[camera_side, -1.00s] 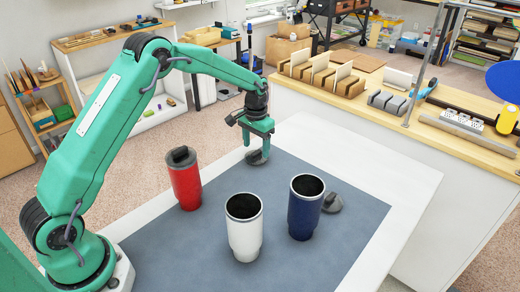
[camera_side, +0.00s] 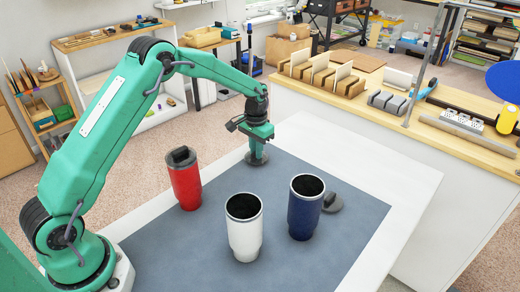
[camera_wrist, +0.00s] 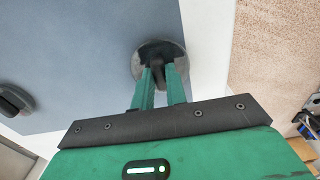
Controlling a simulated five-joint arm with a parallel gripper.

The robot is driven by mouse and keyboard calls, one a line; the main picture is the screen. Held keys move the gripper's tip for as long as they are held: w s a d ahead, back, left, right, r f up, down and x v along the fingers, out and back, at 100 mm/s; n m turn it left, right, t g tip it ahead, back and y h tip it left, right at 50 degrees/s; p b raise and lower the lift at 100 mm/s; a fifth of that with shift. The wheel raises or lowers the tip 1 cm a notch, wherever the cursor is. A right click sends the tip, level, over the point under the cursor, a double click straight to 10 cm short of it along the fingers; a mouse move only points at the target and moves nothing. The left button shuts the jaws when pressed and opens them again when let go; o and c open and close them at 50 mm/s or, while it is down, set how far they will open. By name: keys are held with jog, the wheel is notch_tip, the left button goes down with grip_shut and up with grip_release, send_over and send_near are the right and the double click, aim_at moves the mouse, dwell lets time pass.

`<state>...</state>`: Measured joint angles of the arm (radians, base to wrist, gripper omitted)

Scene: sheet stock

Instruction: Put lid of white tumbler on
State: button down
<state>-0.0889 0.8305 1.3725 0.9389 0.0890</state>
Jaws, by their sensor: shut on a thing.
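The white tumbler (camera_side: 244,232) stands upright and open-topped on the grey mat. A dark round lid (camera_side: 257,160) lies at the mat's far end, beyond the white tumbler. My gripper (camera_side: 257,149) points down over this lid, with its fingers shut on the lid's raised part. The lid's grey disc (camera_wrist: 140,67) also shows around my fingertips (camera_wrist: 160,75) in the wrist view. The lid looks flat on or very near the mat. My fingers hide part of it.
A red tumbler (camera_side: 185,185) with a dark lid on stands left. An open blue tumbler (camera_side: 305,215) stands right of the white one, with another dark lid (camera_side: 332,203) beside it. The front of the mat (camera_side: 190,255) is clear.

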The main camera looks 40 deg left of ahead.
jog(key=shift+r, duration=0.15)
dwell(0.4)
jog(key=shift+r, duration=1.9)
jog(key=shift+s+d+r, duration=0.15)
jog(key=shift+d+r, duration=0.15)
jog(key=shift+d, duration=0.1)
jog(key=s+d+r, duration=0.9)
jog(key=s+d, duration=0.1)
jog(key=s, duration=0.3)
jog(key=s+d+r, duration=0.9)
jog(key=s+d, duration=0.2)
jog(key=s, duration=0.1)
jog(key=shift+s, duration=0.4)
